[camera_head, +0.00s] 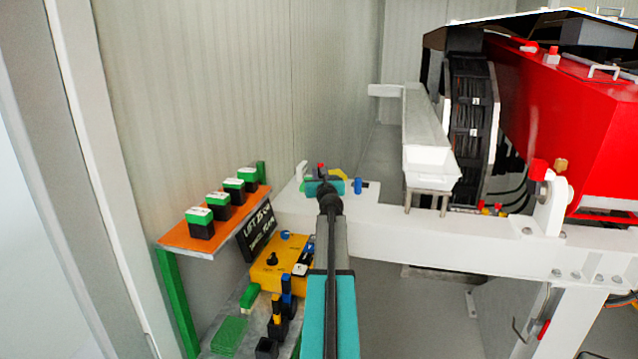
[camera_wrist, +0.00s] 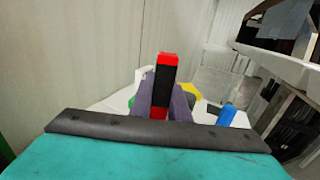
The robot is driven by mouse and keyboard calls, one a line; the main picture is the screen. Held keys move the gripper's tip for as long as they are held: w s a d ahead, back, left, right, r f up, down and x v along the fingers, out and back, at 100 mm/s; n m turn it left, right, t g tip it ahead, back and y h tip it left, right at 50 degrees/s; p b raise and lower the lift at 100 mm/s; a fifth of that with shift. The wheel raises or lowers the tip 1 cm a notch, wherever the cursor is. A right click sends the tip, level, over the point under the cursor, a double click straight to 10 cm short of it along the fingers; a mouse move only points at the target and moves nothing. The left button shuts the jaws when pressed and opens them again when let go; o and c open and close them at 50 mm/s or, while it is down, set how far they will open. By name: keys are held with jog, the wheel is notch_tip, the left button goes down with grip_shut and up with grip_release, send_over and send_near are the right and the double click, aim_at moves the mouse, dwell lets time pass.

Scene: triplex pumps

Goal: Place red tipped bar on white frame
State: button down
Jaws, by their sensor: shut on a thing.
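The red tipped bar (camera_wrist: 164,77) is short and black with red ends. It stands between the two grey fingers of my gripper (camera_wrist: 165,100) in the wrist view, and the fingers are shut on it. In the head view my gripper (camera_head: 326,186) is at the end of the teal arm, over the left part of the white frame (camera_head: 400,234). A small bit of red from the bar (camera_head: 320,167) shows just past it. The white frame (camera_wrist: 118,101) lies behind and below the fingers in the wrist view. I cannot tell whether the bar touches it.
Yellow and blue pieces (camera_head: 358,186) stand on the frame just right of my gripper. An orange shelf (camera_head: 180,236) with several green-topped black blocks and a yellow control box (camera_head: 268,274) are at left. A white trough (camera_head: 430,150) and a red machine (camera_head: 560,110) stand at right.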

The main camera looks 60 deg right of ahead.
jog(key=shift+w+d, duration=0.1)
dwell(0.3)
jog(key=shift+w+d+f+b, duration=0.15)
jog(key=shift+f+b, duration=0.3)
jog(key=shift+f, duration=0.45)
jog(key=shift+w+d+f+b, duration=0.15)
jog(key=shift+f+b, duration=0.25)
jog(key=shift+f, duration=0.45)
jog(key=shift+f, duration=0.1)
jog(key=c, duration=1.7)
grip_release()
jog(key=shift+a, duration=0.1)
jog(key=shift+b+v, duration=0.45)
jog(key=shift+v, duration=5.45)
jog(key=shift+s, duration=0.1)
jog(key=shift+s, duration=0.1)
